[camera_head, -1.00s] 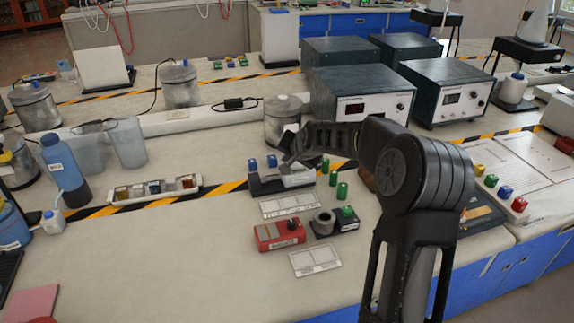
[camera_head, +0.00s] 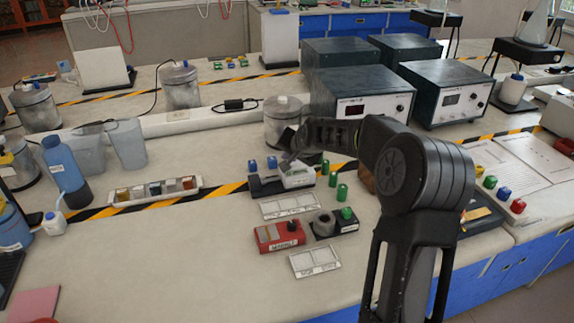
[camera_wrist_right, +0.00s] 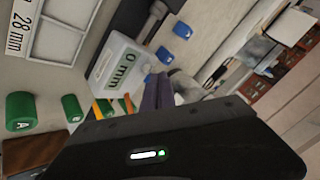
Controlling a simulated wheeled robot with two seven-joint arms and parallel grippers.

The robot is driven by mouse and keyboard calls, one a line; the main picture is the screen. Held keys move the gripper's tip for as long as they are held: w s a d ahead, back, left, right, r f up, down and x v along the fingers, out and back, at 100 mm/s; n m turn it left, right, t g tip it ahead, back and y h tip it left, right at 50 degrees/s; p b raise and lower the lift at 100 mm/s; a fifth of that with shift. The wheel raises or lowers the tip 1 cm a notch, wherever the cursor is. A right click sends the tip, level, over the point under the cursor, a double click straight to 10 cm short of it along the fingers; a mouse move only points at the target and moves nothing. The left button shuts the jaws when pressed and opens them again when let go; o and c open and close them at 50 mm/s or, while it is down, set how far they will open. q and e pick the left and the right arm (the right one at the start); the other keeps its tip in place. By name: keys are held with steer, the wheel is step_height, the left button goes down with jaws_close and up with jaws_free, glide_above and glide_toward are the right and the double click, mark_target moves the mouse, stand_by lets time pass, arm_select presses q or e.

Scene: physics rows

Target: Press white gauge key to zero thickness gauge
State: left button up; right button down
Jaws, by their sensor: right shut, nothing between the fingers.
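The thickness gauge (camera_head: 267,187) lies on the bench in the middle of the head view, with a dark base and a white housing (camera_head: 298,178). In the right wrist view, the gauge's white housing (camera_wrist_right: 119,66) has a display reading "0 mm". I cannot make out the white key; my gripper covers part of the gauge. My right gripper (camera_head: 289,157) is shut and empty, pointing down just above the housing. In the right wrist view its dark fingers (camera_wrist_right: 158,91) reach the housing's edge; I cannot tell whether they touch. My left gripper is out of view.
Blue blocks (camera_head: 252,166) stand behind the gauge and green blocks (camera_head: 342,191) to its right. A red device (camera_head: 280,236) and white framed cards (camera_head: 291,206) lie in front. A metal canister (camera_head: 282,122) stands behind.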

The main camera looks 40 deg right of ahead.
steer(key=shift+r+p, duration=1.65)
steer(key=shift+r, duration=0.9)
